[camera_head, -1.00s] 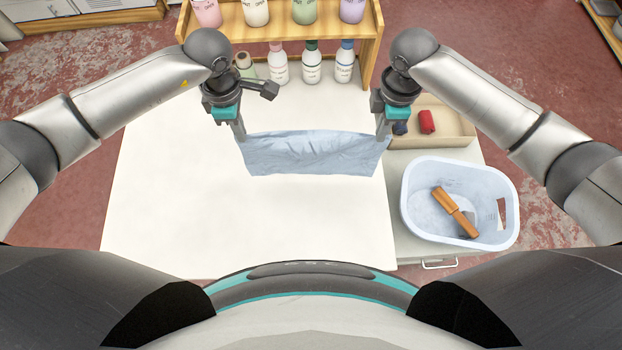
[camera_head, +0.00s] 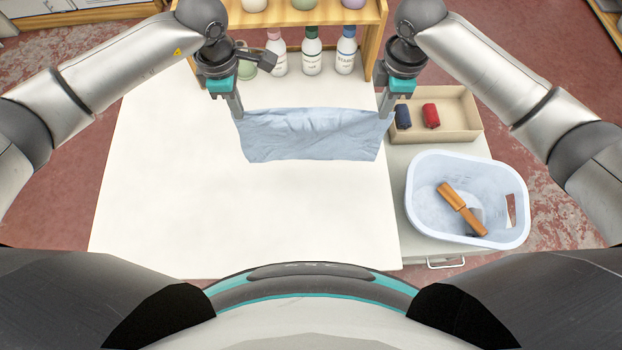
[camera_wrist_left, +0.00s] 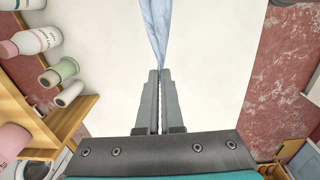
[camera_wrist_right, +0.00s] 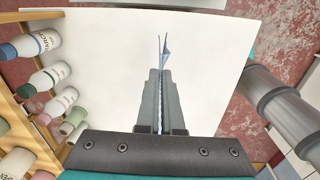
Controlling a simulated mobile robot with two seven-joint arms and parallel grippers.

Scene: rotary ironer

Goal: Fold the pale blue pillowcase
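The pale blue pillowcase (camera_head: 312,136) is stretched between my two grippers over the far part of the white table (camera_head: 200,200). My left gripper (camera_head: 238,112) is shut on its far left corner. My right gripper (camera_head: 384,112) is shut on its far right corner. The cloth's near edge hangs toward me; I cannot tell whether it touches the table. In the left wrist view the pillowcase (camera_wrist_left: 157,28) runs out from the closed fingers (camera_wrist_left: 160,75). In the right wrist view only a thin blue edge of it (camera_wrist_right: 164,52) shows beyond the closed fingers (camera_wrist_right: 160,75).
A wooden shelf (camera_head: 290,17) with several bottles stands behind the table. A shallow box (camera_head: 457,115) with dark blue and red rolls is at the right. In front of it, a pale tub (camera_head: 420,205) holds a wooden-handled tool (camera_head: 462,208). The near table is clear.

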